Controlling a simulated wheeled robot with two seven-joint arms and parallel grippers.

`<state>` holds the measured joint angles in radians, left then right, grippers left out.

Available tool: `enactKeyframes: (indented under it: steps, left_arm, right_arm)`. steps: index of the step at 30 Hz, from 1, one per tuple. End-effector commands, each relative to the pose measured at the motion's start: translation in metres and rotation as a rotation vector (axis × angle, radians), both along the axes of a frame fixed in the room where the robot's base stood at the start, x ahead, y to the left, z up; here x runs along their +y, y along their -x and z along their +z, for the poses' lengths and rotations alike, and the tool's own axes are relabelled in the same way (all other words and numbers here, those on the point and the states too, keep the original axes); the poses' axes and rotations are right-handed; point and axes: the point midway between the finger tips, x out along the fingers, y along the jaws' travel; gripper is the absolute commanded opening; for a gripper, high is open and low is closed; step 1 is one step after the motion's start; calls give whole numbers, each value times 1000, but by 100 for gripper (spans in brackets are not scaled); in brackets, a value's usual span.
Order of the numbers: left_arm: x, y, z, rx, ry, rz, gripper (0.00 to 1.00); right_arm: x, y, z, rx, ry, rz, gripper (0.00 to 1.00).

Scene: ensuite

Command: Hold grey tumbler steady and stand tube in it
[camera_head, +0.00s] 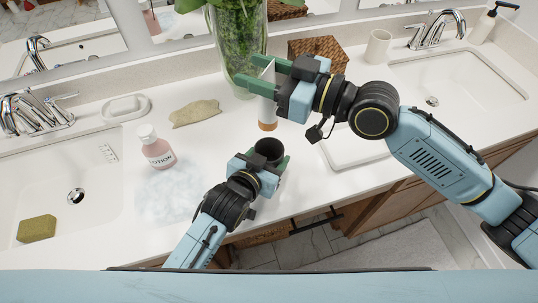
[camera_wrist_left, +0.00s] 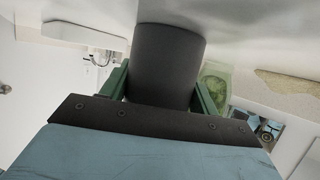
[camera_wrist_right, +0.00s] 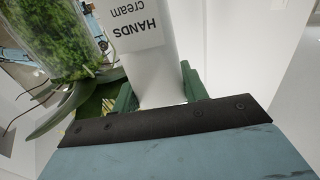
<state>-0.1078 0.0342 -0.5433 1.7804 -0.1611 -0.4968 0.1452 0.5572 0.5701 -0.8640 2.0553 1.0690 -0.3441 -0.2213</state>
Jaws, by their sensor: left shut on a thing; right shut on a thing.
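The dark grey tumbler (camera_head: 268,150) stands upright on the counter, its open mouth facing up. My left gripper (camera_head: 277,165) is shut around it; the left wrist view shows the tumbler (camera_wrist_left: 167,60) between the green fingers (camera_wrist_left: 160,90). The white hand cream tube (camera_head: 267,100) has an orange-brown end pointing down. My right gripper (camera_head: 262,78) is shut on the tube, which is upright above and slightly behind the tumbler, apart from it. The right wrist view shows the tube (camera_wrist_right: 155,60) with its "HANDS cream" label between the fingers (camera_wrist_right: 160,95).
A glass vase with greenery (camera_head: 238,50) stands close behind the right gripper. A lotion bottle (camera_head: 156,148) stands left of the tumbler near a foamy patch (camera_head: 165,192). A sponge-like piece (camera_head: 195,113), a soap dish (camera_head: 125,107) and a wicker box (camera_head: 318,48) are on the counter.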

Motion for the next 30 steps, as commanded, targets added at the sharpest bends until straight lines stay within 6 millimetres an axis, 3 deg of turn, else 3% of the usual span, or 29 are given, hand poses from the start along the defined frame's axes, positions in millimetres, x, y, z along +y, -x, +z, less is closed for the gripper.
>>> enactKeyframes:
  steps: [30]
  left_arm:
    - [0, 0, 0, 0, -1, 0, 33]
  right_arm:
    - [0, 0, -71, -4, 2, 2, 3]
